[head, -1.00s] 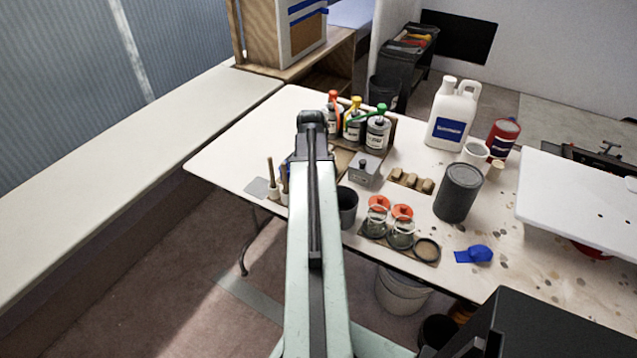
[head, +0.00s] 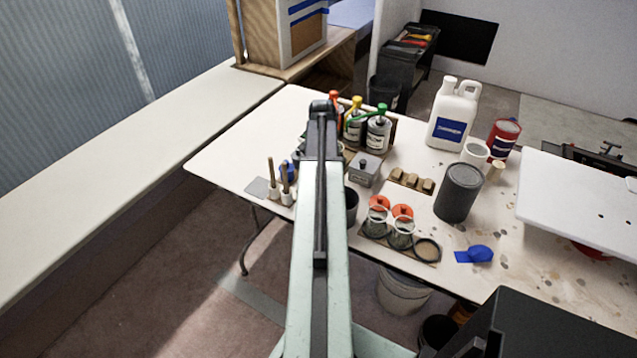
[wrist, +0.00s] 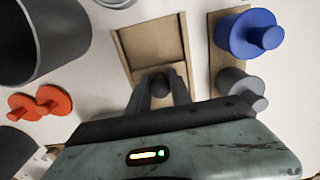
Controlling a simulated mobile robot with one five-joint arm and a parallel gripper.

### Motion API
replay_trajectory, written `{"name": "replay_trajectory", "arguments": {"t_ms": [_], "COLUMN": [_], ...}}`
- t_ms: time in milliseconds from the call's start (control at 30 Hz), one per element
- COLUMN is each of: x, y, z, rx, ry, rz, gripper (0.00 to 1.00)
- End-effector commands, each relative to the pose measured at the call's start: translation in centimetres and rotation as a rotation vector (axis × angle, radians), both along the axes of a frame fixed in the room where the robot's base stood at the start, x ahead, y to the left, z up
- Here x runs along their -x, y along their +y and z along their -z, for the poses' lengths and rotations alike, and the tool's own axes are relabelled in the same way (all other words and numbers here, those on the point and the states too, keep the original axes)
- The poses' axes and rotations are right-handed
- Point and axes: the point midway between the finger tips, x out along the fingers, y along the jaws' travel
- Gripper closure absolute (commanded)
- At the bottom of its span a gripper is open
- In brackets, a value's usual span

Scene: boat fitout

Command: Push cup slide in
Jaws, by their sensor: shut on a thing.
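A light wooden slide (wrist: 150,45) with a shallow, empty recess lies on the table in the wrist view; I take it for the cup slide. A dark round knob (wrist: 157,79) shows at its near end. My gripper (wrist: 161,88) is shut on this knob, one finger on each side. My wrist hides the part of the slide below the knob, so I cannot tell how far it is in. In the head view my arm covers the fingers and most of the slide.
A dark cup (wrist: 35,35) and orange lids (wrist: 40,103) stand left of the slide in the wrist view. A blue knobbed piece (wrist: 250,35) and a grey one (wrist: 242,86) stand close on the right. Bottles (head: 377,132) and a grey box (head: 364,170) stand near my arm.

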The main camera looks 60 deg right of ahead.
Motion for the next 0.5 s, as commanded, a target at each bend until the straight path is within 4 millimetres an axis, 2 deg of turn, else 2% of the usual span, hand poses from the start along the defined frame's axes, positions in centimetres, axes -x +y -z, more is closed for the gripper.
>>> {"name": "replay_trajectory", "arguments": {"t_ms": [500], "x": [0.0], "y": [-3.3], "z": [0.0], "rx": [0.001], "ry": [-0.001], "rz": [0.001], "gripper": [0.97]}}
